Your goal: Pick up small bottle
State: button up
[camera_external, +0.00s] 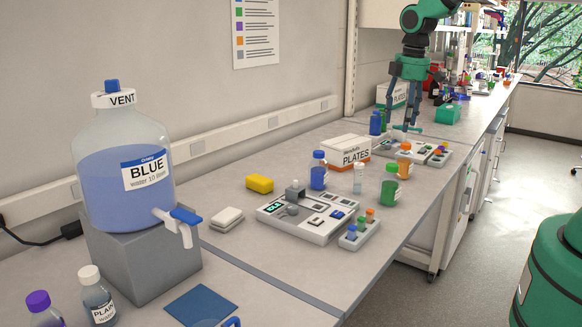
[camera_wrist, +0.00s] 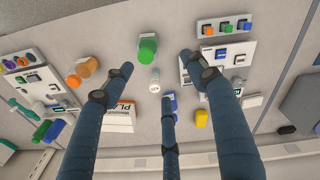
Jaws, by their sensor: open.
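The small bottle (camera_external: 359,178) is clear with a white cap and stands upright on the bench between a blue bottle and a green bottle. In the wrist view the small bottle (camera_wrist: 155,80) shows from above, between my fingertips. My gripper (camera_external: 402,128) points down over the bench, and its dark blue fingers are spread and empty. In the wrist view my gripper (camera_wrist: 158,72) has its fingers around the bottle's outline without touching it. The height gap between them is hard to judge.
Close by are the green bottle (camera_external: 390,186), blue bottle (camera_external: 318,171), orange bottle (camera_external: 404,158) and PLATES box (camera_external: 346,150). A grey device (camera_external: 305,215) and small rack (camera_external: 360,232) stand nearer the camera. A yellow block (camera_external: 259,183) lies left. The bench's right edge is close.

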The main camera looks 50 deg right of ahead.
jog(key=n+g+p, duration=0.1)
jog(key=p, duration=0.2)
send_over(393, 165)
notch_tip(393, 165, down, 4)
jog(key=shift+d+f, duration=0.15)
jog(key=shift+f, duration=4.3)
jog(key=shift+f, duration=0.15)
jog(key=shift+w+f, duration=0.1)
jog(key=shift+f, duration=2.35)
grip_shut()
